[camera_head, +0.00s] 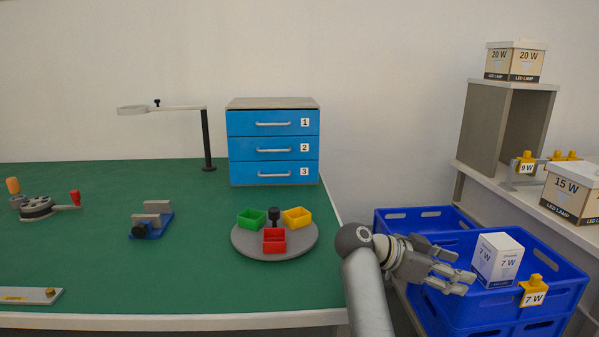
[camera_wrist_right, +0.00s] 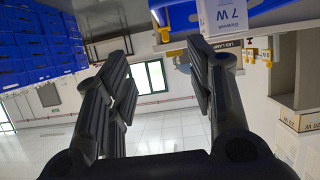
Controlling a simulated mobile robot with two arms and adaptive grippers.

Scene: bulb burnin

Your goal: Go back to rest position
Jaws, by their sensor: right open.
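My right gripper (camera_head: 462,278) is open and empty. In the head view it reaches in from the bottom, right of the green table, over the blue crates and just left of a white 7 W box (camera_head: 497,259). In the right wrist view, the open fingers (camera_wrist_right: 160,85) have nothing between them, and the 7 W box (camera_wrist_right: 228,15) shows at the top, beyond the right finger. I cannot tell from these views whether the gripper touches the box. My left gripper is not in view.
The green table (camera_head: 100,260) holds a turntable (camera_head: 248,246) with coloured bins, a blue drawer unit (camera_head: 272,172), a small vise (camera_head: 151,222) and a lamp stand (camera_head: 207,140). Stacked blue crates (camera_head: 440,302) stand right of it. A shelf (camera_head: 509,95) and lamp boxes (camera_head: 573,193) are farther right.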

